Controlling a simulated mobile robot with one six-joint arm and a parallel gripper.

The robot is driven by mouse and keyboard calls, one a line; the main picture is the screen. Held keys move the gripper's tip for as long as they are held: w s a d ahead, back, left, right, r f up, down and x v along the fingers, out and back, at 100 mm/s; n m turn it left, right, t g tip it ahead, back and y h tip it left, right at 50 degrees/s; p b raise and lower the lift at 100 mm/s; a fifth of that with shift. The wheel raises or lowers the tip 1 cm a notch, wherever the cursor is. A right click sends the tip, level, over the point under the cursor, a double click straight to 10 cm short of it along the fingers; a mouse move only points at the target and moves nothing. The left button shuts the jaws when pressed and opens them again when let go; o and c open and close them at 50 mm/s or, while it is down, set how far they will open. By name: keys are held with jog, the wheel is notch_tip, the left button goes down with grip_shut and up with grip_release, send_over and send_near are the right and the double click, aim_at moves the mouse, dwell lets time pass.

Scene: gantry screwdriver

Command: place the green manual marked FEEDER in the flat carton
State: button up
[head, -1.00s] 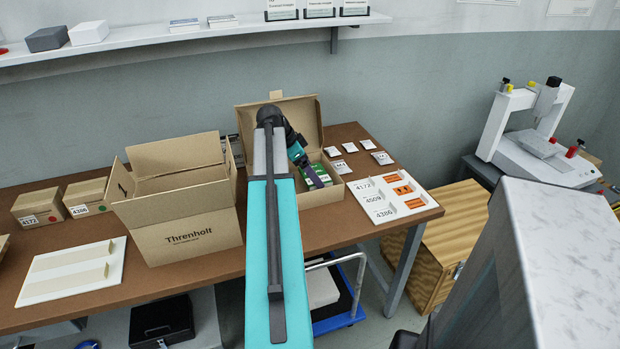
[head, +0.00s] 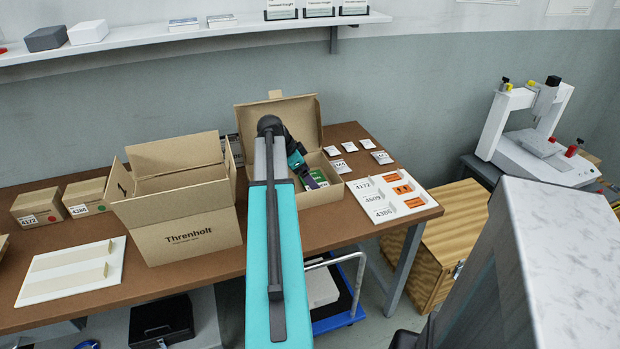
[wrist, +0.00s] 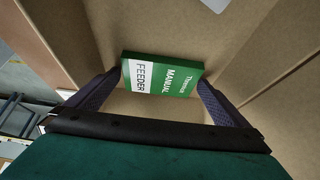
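The green manual (wrist: 163,78), with a white band reading FEEDER, sits between the two fingers of my gripper (wrist: 161,82) in the wrist view. The fingertips appear to press on its two opposite ends, and its cover faces the camera. In the head view my gripper (head: 315,180) reaches into the open flat carton (head: 308,215), and the manual (head: 322,196) shows green inside, near the carton's front wall. The carton's lid stands up at the back. My arm hides the carton's left part. I cannot tell whether the manual touches the carton floor.
A taller open box marked Threnholt (head: 190,238) stands left of the flat carton. Small white packets (head: 341,166) and a white tray with orange pieces (head: 393,197) lie to the right. A white board (head: 75,270) lies at the left. A shelf (head: 190,31) runs above.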

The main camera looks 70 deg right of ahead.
jog(key=shift+r, duration=0.15)
jog(key=v, duration=1.2)
dwell(0.7)
